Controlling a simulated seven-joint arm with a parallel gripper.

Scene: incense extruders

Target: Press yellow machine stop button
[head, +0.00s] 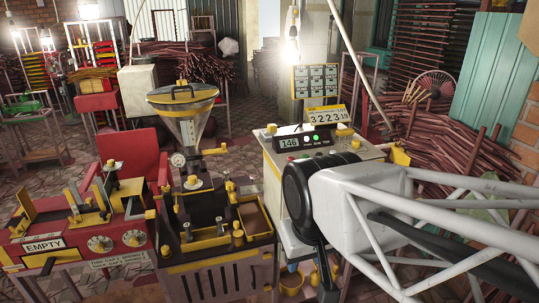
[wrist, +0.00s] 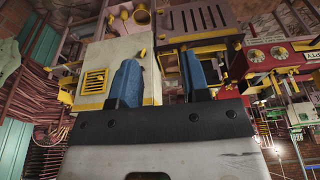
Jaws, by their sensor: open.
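My gripper (wrist: 160,82) is open and empty in the wrist view, its two blue fingers apart. In the head view my arm's white and black end hangs in front of the cream machine (head: 270,165), hiding much of its front. This machine has yellow trim and a control box (head: 304,141) reading 146, with small lit green and red spots beside the display. The dark hopper machine (head: 215,280) with yellow fittings stands left of it. I cannot tell which spot or knob is the stop button. In the wrist view the cream machine's side (wrist: 118,60) with a yellow grille (wrist: 95,83) lies beyond the fingers.
A red machine (head: 75,250) marked EMPTY stands at the left, near a red chair (head: 140,155). A number sign (head: 326,117) and a panel of small displays (head: 315,80) rise behind the cream machine. Bundled sticks (head: 450,140) fill the right. Stone floor shows behind the machines.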

